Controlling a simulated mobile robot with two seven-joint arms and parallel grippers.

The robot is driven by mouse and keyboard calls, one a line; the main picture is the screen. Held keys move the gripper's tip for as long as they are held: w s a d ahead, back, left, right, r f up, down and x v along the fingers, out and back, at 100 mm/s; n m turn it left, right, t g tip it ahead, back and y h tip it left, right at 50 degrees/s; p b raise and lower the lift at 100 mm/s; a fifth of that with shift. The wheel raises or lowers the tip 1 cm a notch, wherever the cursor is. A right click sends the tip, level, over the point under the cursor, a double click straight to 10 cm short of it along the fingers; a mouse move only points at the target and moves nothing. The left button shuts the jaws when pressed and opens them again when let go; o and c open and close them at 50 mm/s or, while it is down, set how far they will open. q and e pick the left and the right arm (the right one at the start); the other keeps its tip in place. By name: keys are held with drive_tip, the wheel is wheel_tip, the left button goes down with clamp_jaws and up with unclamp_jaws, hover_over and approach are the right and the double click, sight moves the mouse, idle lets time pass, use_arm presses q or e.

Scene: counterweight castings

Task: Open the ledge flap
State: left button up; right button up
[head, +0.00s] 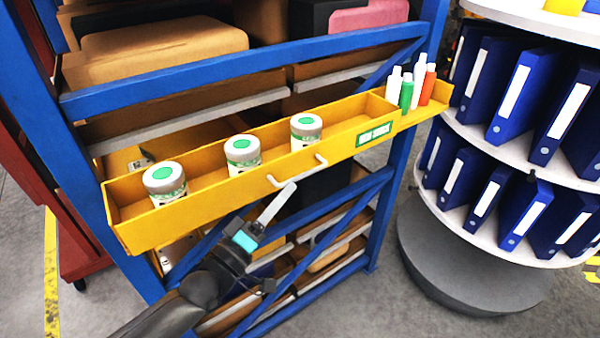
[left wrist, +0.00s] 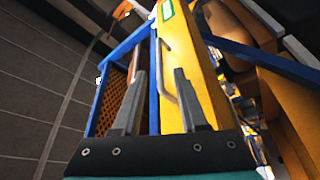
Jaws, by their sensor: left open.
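The yellow ledge (head: 205,207) is fixed across the blue rack, and its long front face carries a pale bar handle (head: 298,178) and a green label (head: 374,134). The front face looks upright. My left gripper (head: 280,201) is open and sits just below and in front of the handle. In the left wrist view the handle (left wrist: 172,75) runs between the two spread fingers of the gripper (left wrist: 159,72), in front of the yellow face (left wrist: 190,60). I cannot tell whether a finger touches it. My right gripper is not in view.
Three white jars with green lids (head: 242,153) stand in the ledge. Several markers (head: 407,92) stand at its right end. The blue rack (head: 230,70) holds boxes behind. A round shelf of blue binders (head: 525,95) stands at right. The floor (head: 360,300) in front is clear.

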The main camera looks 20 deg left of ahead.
sight(300, 176)
use_arm(q)
drive_tip(key=shift+p+x, duration=0.35)
drive_tip(key=shift+x, duration=2.75)
clamp_jaws()
